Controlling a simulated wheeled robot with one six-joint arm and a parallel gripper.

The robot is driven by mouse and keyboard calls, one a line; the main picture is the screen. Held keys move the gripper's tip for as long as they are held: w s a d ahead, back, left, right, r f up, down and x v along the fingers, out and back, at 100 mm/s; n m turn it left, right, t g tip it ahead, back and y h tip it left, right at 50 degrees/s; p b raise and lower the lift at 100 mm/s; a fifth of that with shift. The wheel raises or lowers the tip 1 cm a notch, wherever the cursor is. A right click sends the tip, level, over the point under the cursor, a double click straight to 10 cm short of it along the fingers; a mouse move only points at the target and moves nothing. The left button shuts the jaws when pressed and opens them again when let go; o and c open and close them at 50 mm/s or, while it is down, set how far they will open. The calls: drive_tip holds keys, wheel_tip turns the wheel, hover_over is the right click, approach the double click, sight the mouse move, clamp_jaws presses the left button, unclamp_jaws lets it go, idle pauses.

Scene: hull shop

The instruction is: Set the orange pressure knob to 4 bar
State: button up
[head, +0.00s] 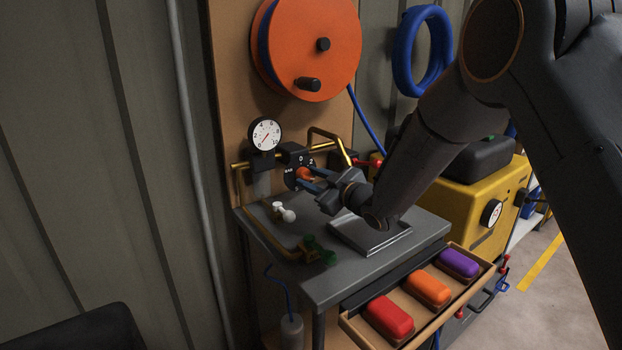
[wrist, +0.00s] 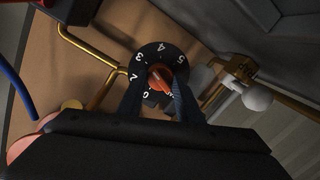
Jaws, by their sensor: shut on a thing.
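The orange pressure knob (wrist: 158,75) sits at the centre of a round black dial (wrist: 145,56) with white numbers. In the wrist view 2, 3, 4 and 5 show around the rim; the dial's near side is partly hidden. My gripper (wrist: 161,88) has one finger on each side of the knob and is shut on it. In the head view the knob (head: 304,174) shows small between my gripper's fingers (head: 308,179). Which number the knob points to I cannot tell. A white round gauge (head: 266,134) with a red needle stands left of and above the dial.
A brass pipe (head: 328,135) bends around the dial. White valve handles (head: 285,213) and green ones (head: 318,252) stand on the grey bench (head: 337,284). Below it, an open drawer (head: 371,338) holds red, orange and purple blocks. An orange hose reel (head: 322,55) hangs above.

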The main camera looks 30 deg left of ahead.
drive_tip(key=m, duration=0.4)
drive_tip(key=shift+d+f+p, duration=0.1)
drive_tip(key=shift+f+p, duration=0.05)
drive_tip(key=shift+p, duration=0.2)
drive_tip(key=shift+m+y, duration=0.3)
drive_tip(key=shift+m, duration=1.2)
drive_tip(key=shift+f+m+g+p, duration=0.1)
drive_tip(key=shift+m+g+p, duration=0.2)
drive_tip(key=o, duration=1)
drive_tip(key=shift+w, duration=0.1)
drive_tip(key=shift+o, duration=0.2)
drive_tip(key=b+v, duration=0.1)
drive_tip(key=v, duration=1.1)
